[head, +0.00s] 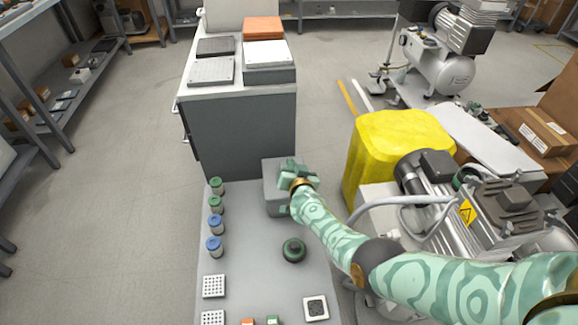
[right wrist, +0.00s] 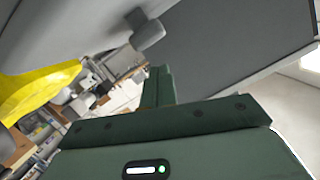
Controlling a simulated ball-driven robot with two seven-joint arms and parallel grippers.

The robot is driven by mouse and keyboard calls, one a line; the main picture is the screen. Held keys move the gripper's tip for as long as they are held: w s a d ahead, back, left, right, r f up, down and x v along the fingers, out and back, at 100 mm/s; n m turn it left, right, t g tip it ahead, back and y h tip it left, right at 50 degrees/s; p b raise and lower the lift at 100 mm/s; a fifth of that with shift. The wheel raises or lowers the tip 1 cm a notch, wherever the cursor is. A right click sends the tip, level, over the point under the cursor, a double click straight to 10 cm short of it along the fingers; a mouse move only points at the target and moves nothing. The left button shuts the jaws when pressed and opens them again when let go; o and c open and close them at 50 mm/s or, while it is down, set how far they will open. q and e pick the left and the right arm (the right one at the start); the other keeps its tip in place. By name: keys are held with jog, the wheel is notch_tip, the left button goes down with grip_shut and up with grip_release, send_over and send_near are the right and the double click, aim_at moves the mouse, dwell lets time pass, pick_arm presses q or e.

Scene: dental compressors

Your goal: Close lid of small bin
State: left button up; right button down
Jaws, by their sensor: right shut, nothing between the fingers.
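The small bin (head: 275,203) is a grey box on the light grey bench, close to the dark cabinet front. My right gripper (head: 290,170) is over the bin's upper right part, with its fingers shut and empty. It hides part of the bin's top, so I cannot tell how far the lid is closed or whether the fingers touch it. In the right wrist view the shut green fingers (right wrist: 158,88) point toward a grey surface with a rounded tab (right wrist: 149,36), which may belong to the bin. My left gripper is not in view.
Several green- and blue-capped jars (head: 215,225) line the bench's left side. A dark green round part (head: 293,250) sits in front of the bin. A yellow container (head: 385,150) and a compressor (head: 500,205) stand to the right. The bench (head: 255,270) is clear around its middle.

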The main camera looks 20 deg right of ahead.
jog(key=shift+w+a+f, duration=0.1)
jog(key=shift+a+f, duration=0.25)
jog(key=shift+a, duration=0.05)
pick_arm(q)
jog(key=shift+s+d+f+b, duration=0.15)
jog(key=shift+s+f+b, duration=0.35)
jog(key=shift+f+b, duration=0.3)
pick_arm(e)
jog(key=shift+w+a+f, duration=0.2)
jog(key=shift+a+f, duration=0.45)
jog(key=shift+a, duration=0.05)
